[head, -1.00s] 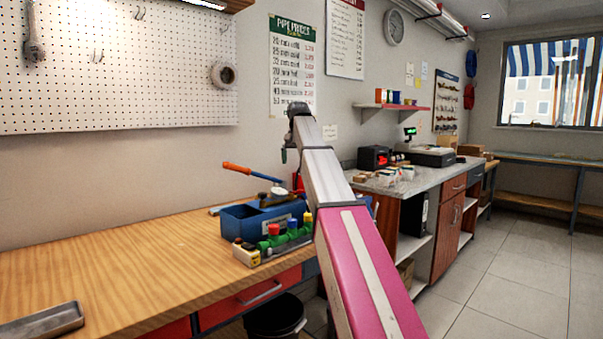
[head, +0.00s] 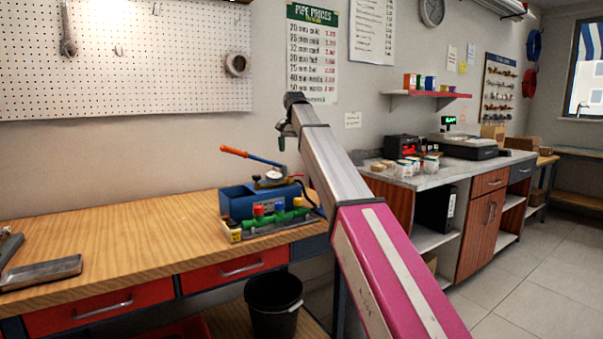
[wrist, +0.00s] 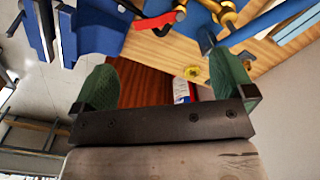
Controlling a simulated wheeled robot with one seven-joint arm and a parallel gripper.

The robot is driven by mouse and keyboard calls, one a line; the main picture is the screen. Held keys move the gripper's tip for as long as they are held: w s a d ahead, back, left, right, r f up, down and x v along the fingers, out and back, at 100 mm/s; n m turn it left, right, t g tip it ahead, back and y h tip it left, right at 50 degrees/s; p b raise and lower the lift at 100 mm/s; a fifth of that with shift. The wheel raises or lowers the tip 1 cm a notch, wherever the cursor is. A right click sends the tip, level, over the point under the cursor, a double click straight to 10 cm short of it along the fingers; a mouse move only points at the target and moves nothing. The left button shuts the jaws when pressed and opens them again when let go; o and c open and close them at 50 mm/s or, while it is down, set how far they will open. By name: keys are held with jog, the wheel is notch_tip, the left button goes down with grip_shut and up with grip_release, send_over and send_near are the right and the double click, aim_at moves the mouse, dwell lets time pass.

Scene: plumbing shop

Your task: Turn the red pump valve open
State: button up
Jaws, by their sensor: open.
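The red pump valve (wrist: 155,22) shows in the wrist view as a short red lever with a dark end, beside the blue pump body (wrist: 100,28). In the head view my arm's end hangs above and right of the pump, and the gripper is hard to make out.
A green pipe manifold with a red cap (head: 258,210) stands in front of the pump. A metal tray (head: 42,272) lies at the bench's left. A black bucket (head: 273,305) stands below the front edge. The bench between tray and pump is clear.

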aim_at(295, 176)
notch_tip(295, 176, down, 10)
jog(key=shift+r, duration=0.25)
jog(key=c, duration=0.8)
